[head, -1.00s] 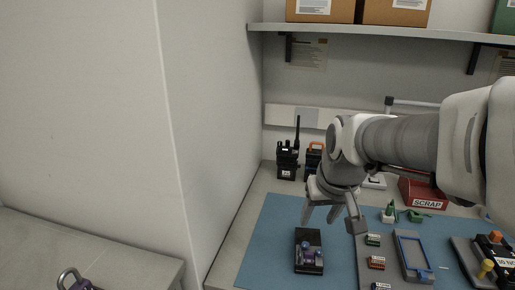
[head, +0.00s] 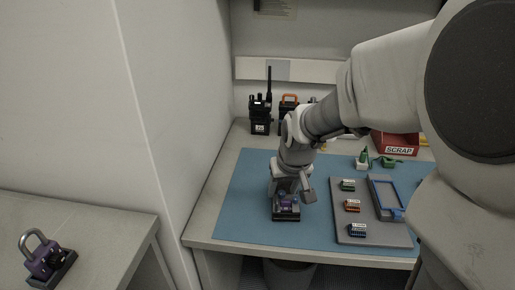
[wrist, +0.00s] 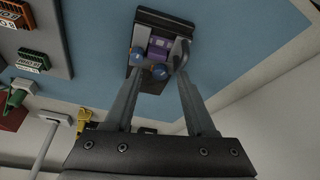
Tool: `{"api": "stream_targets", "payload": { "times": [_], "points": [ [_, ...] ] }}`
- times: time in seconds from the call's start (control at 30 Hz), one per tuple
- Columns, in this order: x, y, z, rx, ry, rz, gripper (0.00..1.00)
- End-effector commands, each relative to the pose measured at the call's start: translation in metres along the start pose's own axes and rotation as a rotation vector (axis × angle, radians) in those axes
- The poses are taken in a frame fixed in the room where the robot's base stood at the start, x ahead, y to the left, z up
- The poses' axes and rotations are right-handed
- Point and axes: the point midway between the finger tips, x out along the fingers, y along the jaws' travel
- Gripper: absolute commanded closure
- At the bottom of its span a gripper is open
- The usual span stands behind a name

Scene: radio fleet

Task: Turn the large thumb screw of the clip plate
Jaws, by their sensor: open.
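The clip plate (head: 286,217) is a dark block with a purple part, lying on the blue mat; my gripper covers much of it in the head view. In the wrist view the clip plate (wrist: 178,24) shows its purple middle and two round blue screw heads. One blue head (wrist: 160,72) looks larger and lies between my fingertips; the smaller-looking one (wrist: 137,52) is beside it, near the left fingertip. My gripper (head: 292,196) is open and points down at the plate. It also shows in the wrist view (wrist: 158,76); I cannot tell whether a finger touches anything.
A grey tray (head: 345,213) with small labelled connectors and a blue frame (head: 385,190) lie right of the plate. Radios (head: 260,115) stand behind. A red SCRAP bin (head: 395,142) is at the back right. A purple hooked fixture (head: 45,260) is on the left bench.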

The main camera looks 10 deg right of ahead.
Motion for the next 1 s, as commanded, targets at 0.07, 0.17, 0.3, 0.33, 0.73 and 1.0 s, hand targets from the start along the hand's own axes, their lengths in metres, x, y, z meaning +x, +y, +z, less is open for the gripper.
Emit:
{"api": "stream_targets", "payload": {
  "times": [0.07,0.17,0.3,0.33,0.73,1.0],
  "points": [
    [-0.0002,0.0,0.0,0.0,0.0,0.0,0.48],
    [-0.0002,0.0,0.0,0.0,0.0,0.0,0.66],
    [-0.0003,0.0,0.0001,0.0,0.0,0.0,0.91],
    [-0.0003,0.0,0.0001,0.0,0.0,0.0,0.96],
    [-0.0002,-0.0004,0.0001,0.011,0.0,0.005,1.0],
    [0.0008,-0.0021,0.0004,0.102,0.0,0.043,1.0]
  ]
}}
